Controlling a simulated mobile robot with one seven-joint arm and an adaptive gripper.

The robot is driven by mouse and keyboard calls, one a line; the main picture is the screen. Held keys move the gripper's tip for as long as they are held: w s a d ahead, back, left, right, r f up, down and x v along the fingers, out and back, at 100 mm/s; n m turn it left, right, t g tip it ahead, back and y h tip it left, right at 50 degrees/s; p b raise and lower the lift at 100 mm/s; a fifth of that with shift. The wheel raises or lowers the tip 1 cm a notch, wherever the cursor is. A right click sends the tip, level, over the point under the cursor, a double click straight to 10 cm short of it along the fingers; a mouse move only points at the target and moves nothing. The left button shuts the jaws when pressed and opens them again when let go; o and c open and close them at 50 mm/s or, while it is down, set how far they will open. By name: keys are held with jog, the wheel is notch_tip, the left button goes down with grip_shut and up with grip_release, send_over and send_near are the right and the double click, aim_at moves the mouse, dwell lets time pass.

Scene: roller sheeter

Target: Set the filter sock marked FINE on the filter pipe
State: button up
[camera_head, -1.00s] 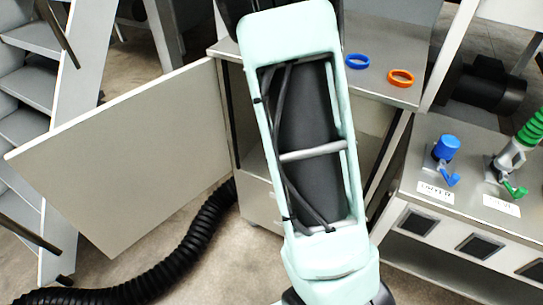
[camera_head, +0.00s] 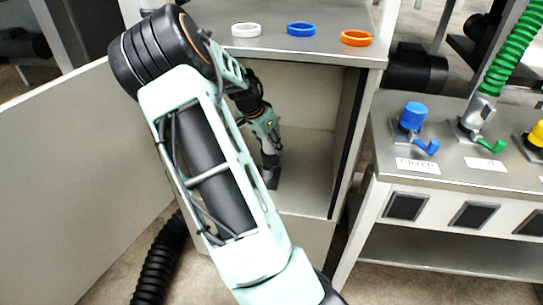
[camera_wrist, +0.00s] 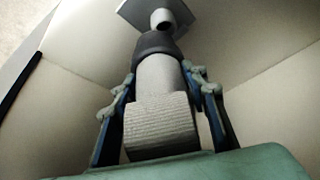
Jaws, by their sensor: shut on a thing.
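My gripper (camera_head: 268,146) is inside the open cabinet, shut on a grey cylindrical filter sock. In the wrist view the sock (camera_wrist: 158,78) lies between the two fingers (camera_wrist: 160,84), with a ribbed block-like near end and a dark collar (camera_wrist: 158,44) at its far end. Beyond the collar is a short grey pipe stub (camera_wrist: 166,18) on a square plate (camera_wrist: 143,9), which looks like the filter pipe. The collar overlaps the stub's near end in the picture; I cannot tell whether they touch. No FINE marking is readable.
The cabinet (camera_head: 340,130) walls are close around my gripper. White (camera_head: 246,30), blue (camera_head: 301,29) and orange (camera_head: 356,38) rings lie on its top. Its open door (camera_head: 70,190) stands left. A bench (camera_head: 455,170) with coloured valves stands right. A black hose (camera_head: 160,262) lies on the floor.

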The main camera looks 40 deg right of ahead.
aim_at(266, 150)
jog(key=shift+w+r, duration=0.55)
jog(key=shift+w, duration=0.3)
jog(key=shift+a, duration=0.1)
jog(key=f, duration=0.1)
jog(key=f+b, duration=0.1)
jog(key=shift+w+f, duration=0.3)
jog(key=shift+s+f+b, duration=0.1)
jog(key=shift+f+b, duration=0.25)
jog(key=shift+b, duration=0.1)
jog(key=shift+f, duration=0.45)
jog(key=shift+s+f, duration=0.1)
jog(key=shift+f, duration=0.1)
jog(key=shift+f, duration=0.2)
jog(key=shift+f+b, duration=0.4)
jog(key=shift+f, duration=0.15)
